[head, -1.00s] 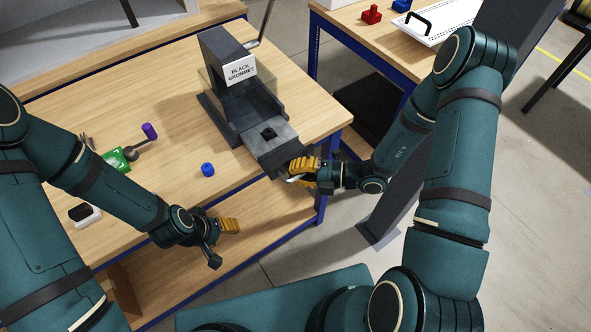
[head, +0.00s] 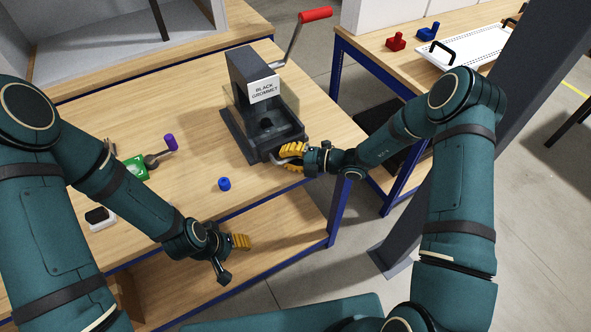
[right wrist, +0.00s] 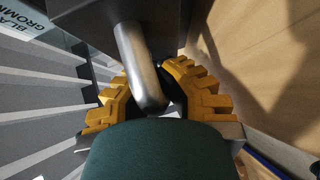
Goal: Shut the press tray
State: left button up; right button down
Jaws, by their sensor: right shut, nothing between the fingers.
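The dark grey press (head: 243,80) stands on the wooden table with a "BLACK GROMMET" label (head: 264,89) on it. Its tray (head: 280,137) sits in the press base, with a dark round piece on it. My right gripper (head: 291,157) is at the tray's front, its yellow fingers shut beside the metal handle. In the right wrist view the bent handle (right wrist: 138,65) comes down by the yellow fingers; their tips are partly hidden by it. My left gripper (head: 238,243) hangs in front of the table edge, apart from everything; its opening is not clear.
A blue cylinder (head: 224,184) lies near the table's front edge. A green item (head: 135,167) and a purple-handled tool (head: 170,143) lie to the left. The press lever has a red grip (head: 315,15). A second table (head: 372,43) stands at the right.

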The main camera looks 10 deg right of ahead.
jog(key=shift+w+a+r, duration=0.1)
jog(key=shift+w+a, duration=0.15)
jog(key=shift+w, duration=0.4)
jog(key=shift+w+a+r, duration=0.1)
jog(key=shift+w+a, duration=0.1)
jog(key=shift+w, duration=0.45)
jog(key=c, duration=1.1)
grip_release()
jog(key=shift+s, duration=0.1)
jog(key=shift+c, duration=0.2)
jog(key=shift+f, duration=0.1)
jog(key=v, duration=1.2)
jog(key=shift+s, duration=0.1)
